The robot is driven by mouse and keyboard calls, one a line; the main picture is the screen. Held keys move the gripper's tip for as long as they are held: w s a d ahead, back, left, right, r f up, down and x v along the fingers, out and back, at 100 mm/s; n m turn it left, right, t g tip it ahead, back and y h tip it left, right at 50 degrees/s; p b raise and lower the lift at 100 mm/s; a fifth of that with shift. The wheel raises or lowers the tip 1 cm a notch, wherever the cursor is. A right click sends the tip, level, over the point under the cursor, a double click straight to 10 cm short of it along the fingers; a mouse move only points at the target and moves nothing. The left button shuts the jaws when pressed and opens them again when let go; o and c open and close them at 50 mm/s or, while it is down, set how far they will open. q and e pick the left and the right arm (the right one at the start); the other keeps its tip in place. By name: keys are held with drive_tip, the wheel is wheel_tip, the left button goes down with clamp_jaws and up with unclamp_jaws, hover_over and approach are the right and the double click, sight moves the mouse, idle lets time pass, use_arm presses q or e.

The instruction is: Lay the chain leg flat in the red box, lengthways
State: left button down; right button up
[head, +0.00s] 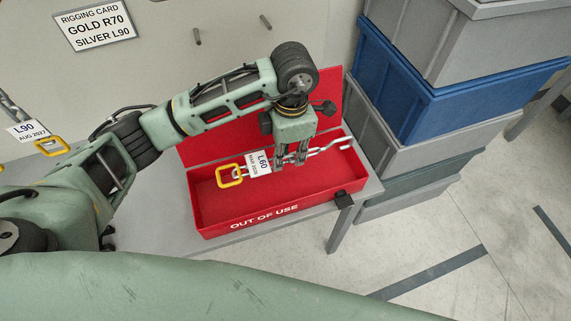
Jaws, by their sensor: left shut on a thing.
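The open red box (228,212), marked "OUT OF USE", stands on a grey table with its lid raised at the back. The chain leg (328,149) is silver with a yellow ring (229,176) at its left end, a hook at its right end and a white tag (258,163) reading L60. My left gripper (290,163) points down over the box and is shut on the chain leg near its middle. The chain leg runs along the box's length, over or inside it; I cannot tell whether it touches the floor of the box. My right gripper is not in view.
Another chain with a tag reading L90 (28,131) and a yellow ring (52,146) is at the far left. A rigging card (92,26) on the wall reads GOLD R70, SILVER L90. Stacked grey and blue crates (430,90) stand right of the table.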

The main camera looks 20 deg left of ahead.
use_arm(q)
drive_tip(key=f, duration=0.2)
drive_tip(key=f+p, duration=0.1)
drive_tip(key=f, duration=0.2)
drive_tip(key=shift+s, duration=0.2)
drive_tip(key=shift+f, duration=1.9)
drive_tip(key=shift+w+f, duration=0.1)
drive_tip(key=shift+f, duration=0.1)
drive_tip(key=shift+f, duration=0.2)
drive_tip(key=c, duration=1.6)
unclamp_jaws()
